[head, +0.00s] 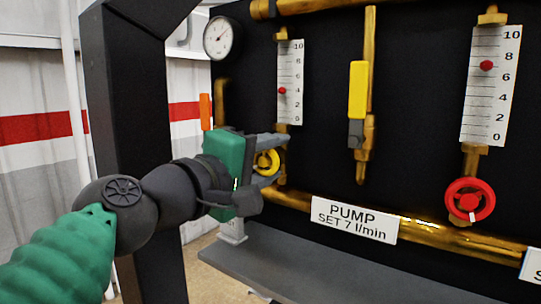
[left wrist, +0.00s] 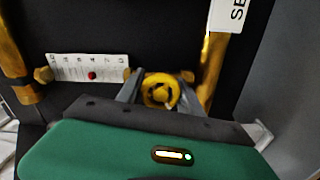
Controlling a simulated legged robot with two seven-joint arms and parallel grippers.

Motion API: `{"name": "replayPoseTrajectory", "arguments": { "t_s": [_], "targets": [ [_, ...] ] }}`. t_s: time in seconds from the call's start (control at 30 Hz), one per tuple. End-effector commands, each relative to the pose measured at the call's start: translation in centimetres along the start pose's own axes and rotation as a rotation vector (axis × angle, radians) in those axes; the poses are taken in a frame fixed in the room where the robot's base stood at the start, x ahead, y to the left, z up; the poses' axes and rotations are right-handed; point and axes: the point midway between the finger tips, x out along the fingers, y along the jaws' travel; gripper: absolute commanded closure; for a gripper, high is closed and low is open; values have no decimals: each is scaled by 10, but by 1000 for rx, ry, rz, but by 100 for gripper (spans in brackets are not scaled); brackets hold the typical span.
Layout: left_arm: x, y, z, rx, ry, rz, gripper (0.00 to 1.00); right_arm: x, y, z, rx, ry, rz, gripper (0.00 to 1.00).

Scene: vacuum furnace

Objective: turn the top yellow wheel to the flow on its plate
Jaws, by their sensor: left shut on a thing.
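The yellow wheel (head: 266,163) sits low on the left flow meter's pipe. My left gripper (head: 276,160) reaches in from the left, with one finger above and one below the wheel. It is shut on the wheel, which also shows between the fingers in the left wrist view (left wrist: 161,91). The left flow meter (head: 291,82) is above the wheel, and its red ball (head: 282,91) stands near 4. The plate (head: 354,219) reads PUMP, SET 7 l/min. My right gripper is not in view.
A red wheel (head: 470,200) sits under the right flow meter (head: 491,85), whose ball is near 7. A yellow-handled valve (head: 358,90) and a round gauge (head: 222,38) are on the black panel. A dark post (head: 125,110) stands beside my left arm.

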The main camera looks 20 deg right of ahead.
Motion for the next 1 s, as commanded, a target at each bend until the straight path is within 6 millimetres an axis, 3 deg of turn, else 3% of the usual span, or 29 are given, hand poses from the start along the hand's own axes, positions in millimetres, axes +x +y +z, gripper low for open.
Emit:
{"name": "replayPoseTrajectory", "arguments": {
  "t_s": [0.6, 1.0],
  "targets": [
    [1, -3, 2, -582, -4, -9, 97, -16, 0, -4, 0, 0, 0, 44],
    [1, -4, 1, -872, -1, -7, 97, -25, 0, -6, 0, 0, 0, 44]
  ]
}}
